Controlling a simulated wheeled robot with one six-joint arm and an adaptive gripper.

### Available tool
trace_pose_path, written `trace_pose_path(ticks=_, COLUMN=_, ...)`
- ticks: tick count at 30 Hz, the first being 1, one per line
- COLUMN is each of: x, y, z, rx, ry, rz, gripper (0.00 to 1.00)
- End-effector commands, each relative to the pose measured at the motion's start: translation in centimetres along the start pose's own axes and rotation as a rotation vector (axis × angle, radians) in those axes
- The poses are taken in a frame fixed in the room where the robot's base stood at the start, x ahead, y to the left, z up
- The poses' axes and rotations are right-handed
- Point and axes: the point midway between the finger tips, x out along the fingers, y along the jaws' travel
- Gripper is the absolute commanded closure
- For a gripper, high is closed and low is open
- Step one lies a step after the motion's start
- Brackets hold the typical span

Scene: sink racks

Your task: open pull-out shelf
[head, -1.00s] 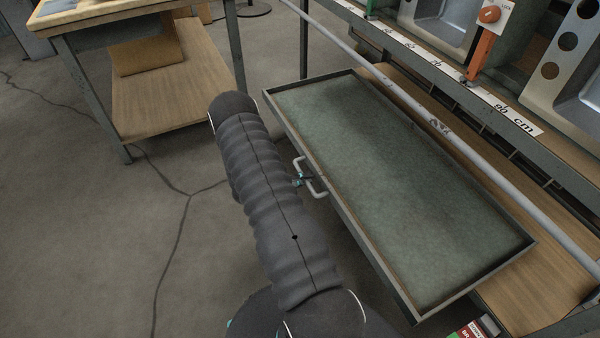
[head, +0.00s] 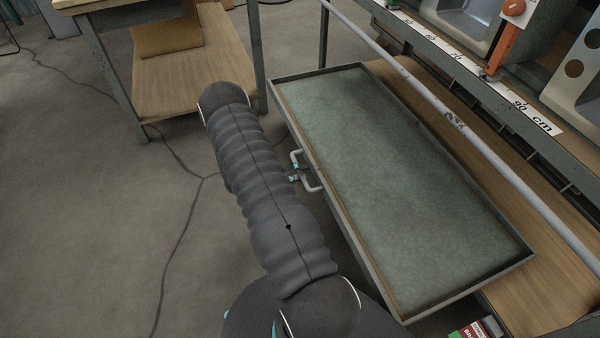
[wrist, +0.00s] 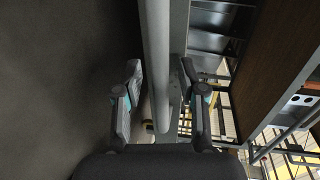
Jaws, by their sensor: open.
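The pull-out shelf (head: 400,180) is a shallow tray with a grey-green surface and a dark rim. It stands far out from the rack in the head view. Its pale bar handle (head: 312,186) is on the long front edge facing my arm. My gripper (wrist: 160,78) is open in the wrist view, with one finger on each side of the grey handle bar (wrist: 155,45). Gaps show between the fingers and the bar. In the head view my arm hides most of the gripper, and only small teal parts show at the handle.
The rack's grey rail (head: 460,128) runs above the shelf's far side. A wooden lower board (head: 520,215) lies behind the shelf. A workbench with a wooden lower shelf (head: 190,90) stands at the back left. A cable (head: 180,235) lies on the otherwise open floor at left.

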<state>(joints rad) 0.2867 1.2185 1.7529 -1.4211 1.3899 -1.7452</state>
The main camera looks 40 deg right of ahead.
Motion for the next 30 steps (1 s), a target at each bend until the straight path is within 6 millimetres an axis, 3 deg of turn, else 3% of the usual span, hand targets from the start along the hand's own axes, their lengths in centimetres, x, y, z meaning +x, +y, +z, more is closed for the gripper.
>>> trace_pose_path(ticks=11, x=-0.9, y=0.0, z=0.1, rx=0.001, ry=-0.004, rz=0.000, gripper=0.59)
trace_pose_path(ticks=24, x=-8.9, y=0.0, z=0.1, rx=0.001, ry=-0.004, rz=0.000, gripper=0.59)
trace_pose_path(ticks=30, x=-11.3, y=0.0, z=0.1, rx=0.001, ry=-0.002, rz=0.000, gripper=0.59)
